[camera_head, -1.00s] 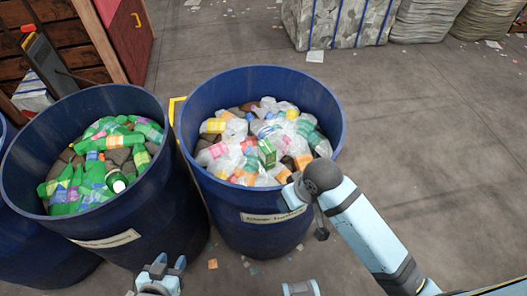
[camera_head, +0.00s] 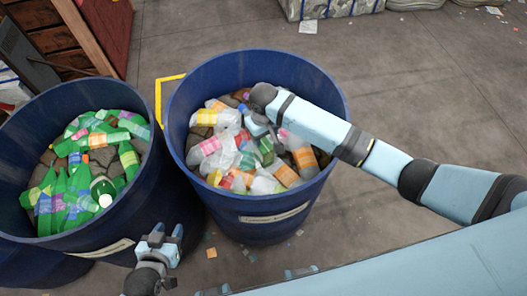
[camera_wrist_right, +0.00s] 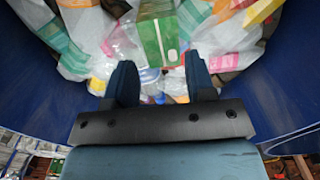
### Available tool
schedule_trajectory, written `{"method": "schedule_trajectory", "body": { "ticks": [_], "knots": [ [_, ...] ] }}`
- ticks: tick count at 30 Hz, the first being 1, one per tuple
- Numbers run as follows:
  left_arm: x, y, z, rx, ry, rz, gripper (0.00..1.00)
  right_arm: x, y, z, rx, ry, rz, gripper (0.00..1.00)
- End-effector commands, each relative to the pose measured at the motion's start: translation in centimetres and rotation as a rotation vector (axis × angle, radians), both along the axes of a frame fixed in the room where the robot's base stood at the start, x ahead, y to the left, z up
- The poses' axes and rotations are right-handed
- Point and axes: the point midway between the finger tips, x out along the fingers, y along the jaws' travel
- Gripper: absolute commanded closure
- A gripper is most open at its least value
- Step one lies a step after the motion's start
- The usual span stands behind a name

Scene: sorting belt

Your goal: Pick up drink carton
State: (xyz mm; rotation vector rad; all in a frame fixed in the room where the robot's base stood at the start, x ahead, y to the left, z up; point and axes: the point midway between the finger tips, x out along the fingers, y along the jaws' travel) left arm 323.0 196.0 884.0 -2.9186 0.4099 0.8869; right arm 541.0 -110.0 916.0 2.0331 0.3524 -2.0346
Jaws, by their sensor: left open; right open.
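The drink carton, green with a white printed panel, lies among clear bottles in the right blue barrel (camera_head: 258,205). It shows in the right wrist view as the carton (camera_wrist_right: 160,40), just beyond the fingertips. My left gripper (camera_head: 167,237) is open and empty, low in front of the barrels.
The right barrel's high wall (camera_head: 330,85) surrounds my right gripper. Another blue barrel (camera_head: 165,205) to the left holds green bottles (camera_head: 75,200). Bottles crowd closely around the carton. Bales stand at the back (camera_head: 325,8). The floor right of the barrels (camera_head: 430,90) is mostly clear.

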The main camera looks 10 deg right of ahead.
Motion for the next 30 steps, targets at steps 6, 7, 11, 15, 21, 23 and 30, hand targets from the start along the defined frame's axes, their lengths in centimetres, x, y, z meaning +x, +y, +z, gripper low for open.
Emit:
{"method": "schedule_trajectory", "body": {
  "ticks": [6, 7, 11, 15, 21, 23, 30],
  "knots": [
    [0.2, 0.0, 0.2, 0.0, -0.005, 0.002, 0.57, 0.0, 0.0, -2.2, 0.0, -0.001, 0.001, 0.5],
    [0.3, 0.1, 0.3, 0.001, -0.006, 0.002, 0.57, 0.0, 0.0, -2.3, 0.0, -0.001, 0.001, 0.5],
    [0.5, 0.2, 0.8, 0.002, -0.011, 0.004, 0.57, -0.1, 0.1, -3.6, 0.0, 0.001, 0.001, 0.5],
    [0.6, 0.4, 1.1, 0.004, -0.013, 0.007, 0.57, -0.2, 0.1, -5.9, 0.0, 0.001, 0.001, 0.5],
    [0.6, 0.4, 1.2, 0.003, -0.013, 0.008, 0.57, -0.2, 0.1, -7.5, 0.001, -0.002, 0.001, 0.5],
    [0.5, 0.4, 1.1, 0.003, -0.012, 0.008, 0.57, -0.2, 0.1, -7.5, 0.001, -0.002, 0.001, 0.5],
    [0.4, 0.3, 1.0, 0.003, -0.009, 0.008, 0.57, -0.2, 0.1, -7.5, 0.001, -0.002, 0.001, 0.75]
  ]
}}
